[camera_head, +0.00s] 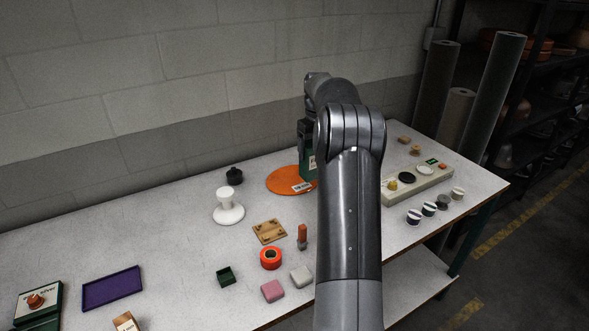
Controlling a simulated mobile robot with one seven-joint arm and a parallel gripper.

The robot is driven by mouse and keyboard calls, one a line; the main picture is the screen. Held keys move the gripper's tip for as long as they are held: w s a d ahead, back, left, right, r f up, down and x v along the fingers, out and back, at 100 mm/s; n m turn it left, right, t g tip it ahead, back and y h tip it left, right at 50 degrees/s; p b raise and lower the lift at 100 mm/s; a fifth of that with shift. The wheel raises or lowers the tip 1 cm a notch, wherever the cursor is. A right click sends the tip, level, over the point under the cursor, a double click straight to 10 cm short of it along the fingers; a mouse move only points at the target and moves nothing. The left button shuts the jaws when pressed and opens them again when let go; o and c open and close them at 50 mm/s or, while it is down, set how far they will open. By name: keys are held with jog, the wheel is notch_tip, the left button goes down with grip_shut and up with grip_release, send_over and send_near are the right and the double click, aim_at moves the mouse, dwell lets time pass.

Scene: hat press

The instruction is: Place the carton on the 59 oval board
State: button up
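A dark green carton (306,159) stands upright at the orange oval board (283,181), its right side hidden behind my arm. Whether its base touches the board I cannot make out. The board lies flat on the table with a small white label at its front edge; the print is too small to read. My arm reaches over the table, and its far end bends down above the carton. My gripper is mostly hidden by the arm and the dark shapes at the carton's top; its fingers cannot be made out.
A white pedestal (228,208) and a black knob-like piece (234,176) stand left of the board. A wooden plate (269,231) and orange ring (271,258) lie in front. A beige panel (423,184) is at right, a purple tray (112,288) at left.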

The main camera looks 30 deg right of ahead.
jog(key=w+a+f, duration=0.4)
jog(key=w+f, duration=0.1)
jog(key=f, duration=0.3)
jog(key=shift+w, duration=0.35)
jog(key=shift+a+f, duration=0.1)
jog(key=shift+f, duration=0.05)
jog(key=shift+f, duration=0.15)
jog(key=o, duration=1.1)
